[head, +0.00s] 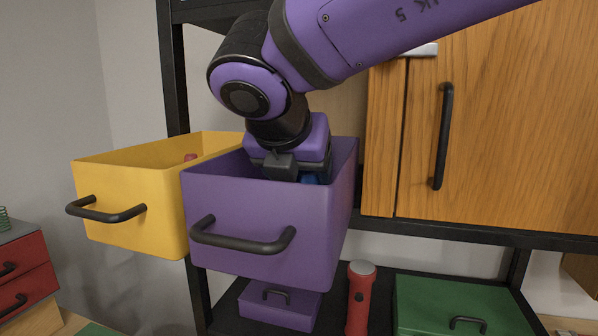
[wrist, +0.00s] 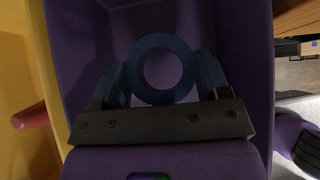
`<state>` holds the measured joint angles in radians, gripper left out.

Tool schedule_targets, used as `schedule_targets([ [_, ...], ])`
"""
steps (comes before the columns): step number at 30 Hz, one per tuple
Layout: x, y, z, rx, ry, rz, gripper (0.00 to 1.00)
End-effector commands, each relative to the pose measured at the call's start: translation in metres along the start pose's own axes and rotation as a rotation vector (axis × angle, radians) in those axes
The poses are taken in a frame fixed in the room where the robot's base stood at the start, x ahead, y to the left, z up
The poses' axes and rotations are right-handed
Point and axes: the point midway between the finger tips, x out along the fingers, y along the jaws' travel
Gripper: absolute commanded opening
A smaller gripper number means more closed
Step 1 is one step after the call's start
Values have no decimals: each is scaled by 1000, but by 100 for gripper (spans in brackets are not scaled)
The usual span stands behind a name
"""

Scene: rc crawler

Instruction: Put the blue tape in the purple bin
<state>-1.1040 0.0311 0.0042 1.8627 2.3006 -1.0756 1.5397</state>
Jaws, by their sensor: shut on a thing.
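The blue tape (wrist: 161,69) is a ring held between the two fingers of my gripper (wrist: 161,80) in the wrist view. My gripper is shut on it. The purple bin (head: 255,225) has a dark front handle and hangs at the middle of the head view. My gripper (head: 297,178) reaches down into the bin's open top, and its fingers are mostly hidden by the front wall. A bit of blue shows there, behind the rim. In the wrist view the purple walls (wrist: 245,60) surround the tape. Whether the tape touches the bin's floor I cannot tell.
A yellow bin (head: 130,200) stands directly left of the purple bin, with a red item (head: 190,157) inside. A wooden cabinet (head: 500,120) is at the right. Below are a small purple box (head: 280,312), a red flashlight (head: 359,300) and a green box (head: 455,305).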

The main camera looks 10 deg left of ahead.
Motion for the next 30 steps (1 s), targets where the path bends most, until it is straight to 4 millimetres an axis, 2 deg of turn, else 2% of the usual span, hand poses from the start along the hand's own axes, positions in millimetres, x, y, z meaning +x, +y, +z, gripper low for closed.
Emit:
schedule_targets([
  [26, 12, 0, -13, 1, 0, 1, 46],
  [27, 12, 0, -13, 1, 0, 1, 76],
  [30, 12, 0, -13, 1, 0, 1, 95],
])
